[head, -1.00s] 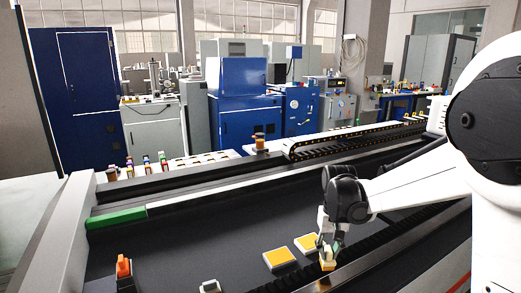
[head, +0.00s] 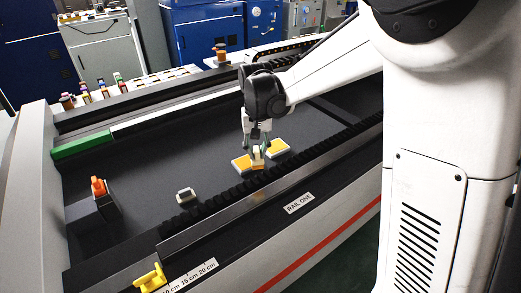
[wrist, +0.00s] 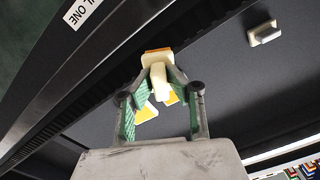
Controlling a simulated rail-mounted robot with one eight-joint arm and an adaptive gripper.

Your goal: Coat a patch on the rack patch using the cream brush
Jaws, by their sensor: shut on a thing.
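My gripper (head: 257,148) is shut on the cream brush (head: 258,158), a small cream piece with an orange-brown strip. In the wrist view the brush (wrist: 158,72) sits between the green-padded fingertips (wrist: 157,80). Two yellow-orange patches with pale borders lie on the dark rack bed: a left patch (head: 239,164) and a right patch (head: 279,147). In the head view the brush is in front of the gap between them and overlaps the left one's edge. I cannot tell whether it touches a patch. In the wrist view the fingers partly hide the patches.
An orange piece (head: 98,187) stands on a dark block farther left. A ribbed black strip and the RAIL ONE edge (head: 299,203) run along the front. The bed behind the patches is clear.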

